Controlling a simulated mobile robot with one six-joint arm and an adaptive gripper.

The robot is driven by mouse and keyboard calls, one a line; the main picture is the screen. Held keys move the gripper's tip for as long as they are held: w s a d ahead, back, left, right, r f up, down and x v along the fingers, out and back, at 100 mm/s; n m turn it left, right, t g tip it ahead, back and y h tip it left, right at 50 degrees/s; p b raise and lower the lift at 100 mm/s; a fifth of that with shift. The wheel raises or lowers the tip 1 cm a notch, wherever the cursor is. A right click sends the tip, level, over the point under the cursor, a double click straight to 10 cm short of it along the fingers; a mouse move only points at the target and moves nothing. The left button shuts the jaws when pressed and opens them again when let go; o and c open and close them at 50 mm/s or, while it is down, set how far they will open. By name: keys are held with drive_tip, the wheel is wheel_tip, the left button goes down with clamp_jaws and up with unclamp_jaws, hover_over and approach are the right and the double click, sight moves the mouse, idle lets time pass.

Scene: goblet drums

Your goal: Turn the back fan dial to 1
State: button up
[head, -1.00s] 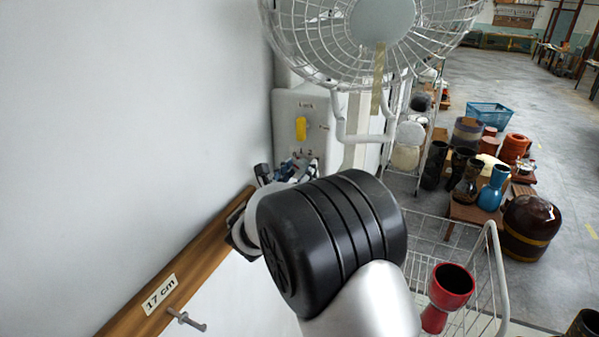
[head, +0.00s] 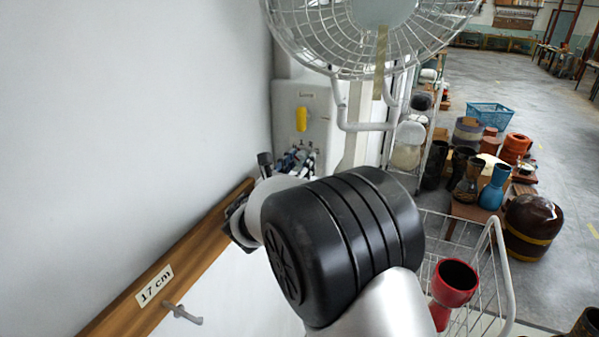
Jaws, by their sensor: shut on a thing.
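A white fan box (head: 318,97) stands against the wall, with a small dark label that I cannot read for sure. Its yellow dial (head: 301,118) points nearly straight up and down, with nothing in front of it. My gripper (head: 298,157) is at the lower part of the box, just below the yellow dial and apart from it in the picture. It is small and partly hidden behind my wrist. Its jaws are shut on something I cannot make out.
A white wire fan (head: 425,25) hangs above the box. A wooden rail (head: 185,258) with a "17 cm" label and a metal peg (head: 184,314) runs along the wall. A wire cart (head: 503,270) and a red goblet drum (head: 455,275) are at right.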

drive_tip(key=m+b, duration=0.2)
drive_tip(key=b, duration=0.1)
drive_tip(key=m+b, duration=0.1)
drive_tip(key=b, duration=0.3)
drive_tip(key=shift+f+m, duration=0.3)
drive_tip(key=shift+m, duration=0.1)
drive_tip(key=m+b, duration=0.2)
drive_tip(key=b, duration=0.1)
drive_tip(key=shift+a+r+b, duration=0.1)
drive_tip(key=shift+r+b, duration=0.1)
drive_tip(key=shift+b, duration=0.2)
drive_tip(key=shift+r+m, duration=0.1)
drive_tip(key=shift+m, duration=0.3)
drive_tip(key=o, duration=1.1)
drive_tip(key=shift+c, duration=0.2)
drive_tip(key=v, duration=1.2)
